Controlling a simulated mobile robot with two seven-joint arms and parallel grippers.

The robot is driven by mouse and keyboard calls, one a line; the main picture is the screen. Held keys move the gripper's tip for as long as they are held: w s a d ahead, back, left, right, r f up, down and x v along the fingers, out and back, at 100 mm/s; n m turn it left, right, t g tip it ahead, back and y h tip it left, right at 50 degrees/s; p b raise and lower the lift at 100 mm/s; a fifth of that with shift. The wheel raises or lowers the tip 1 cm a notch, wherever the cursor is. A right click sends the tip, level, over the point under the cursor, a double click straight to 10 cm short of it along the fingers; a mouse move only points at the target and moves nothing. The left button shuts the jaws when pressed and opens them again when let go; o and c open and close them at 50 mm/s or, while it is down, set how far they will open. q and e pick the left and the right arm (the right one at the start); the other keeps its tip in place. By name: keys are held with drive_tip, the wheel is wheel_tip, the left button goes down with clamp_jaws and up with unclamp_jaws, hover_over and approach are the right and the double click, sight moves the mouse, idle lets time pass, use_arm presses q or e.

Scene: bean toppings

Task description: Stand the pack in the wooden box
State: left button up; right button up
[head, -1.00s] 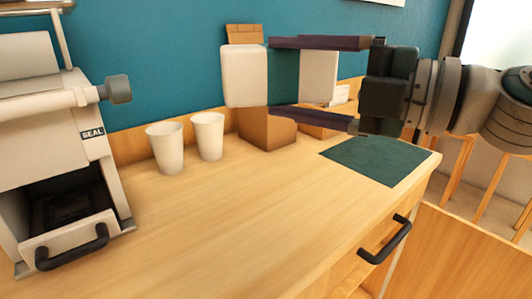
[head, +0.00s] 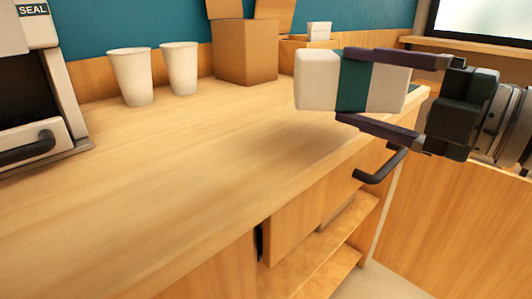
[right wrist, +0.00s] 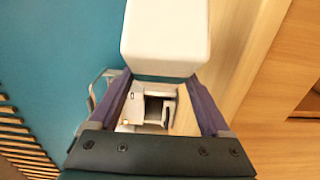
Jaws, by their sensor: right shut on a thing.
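The pack (head: 318,80) is a white block with a dark teal band. My right gripper (head: 346,85) is shut on it, one finger above and one below, and holds it lying sideways in the air above the counter. In the right wrist view the pack's white end (right wrist: 166,38) sticks out beyond the fingers (right wrist: 160,98). A low wooden box (head: 292,45) stands at the back by the wall, behind and left of the pack, with a white item (head: 319,30) showing above its rim. The pack is apart from it. My left gripper is out of view.
An open cardboard box (head: 246,52) stands left of the wooden box. Two white cups (head: 131,77) stand farther left, beside a sealing machine (head: 45,110). The counter's middle (head: 190,140) is clear. A drawer handle (head: 380,166) sticks out below its front edge.

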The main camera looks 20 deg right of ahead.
wheel_tip(320, 180, down, 7)
drive_tip(key=b, duration=0.4)
drive_tip(key=o, duration=1.2)
drive_tip(key=shift+f, duration=0.1)
drive_tip(key=shift+o, duration=0.2)
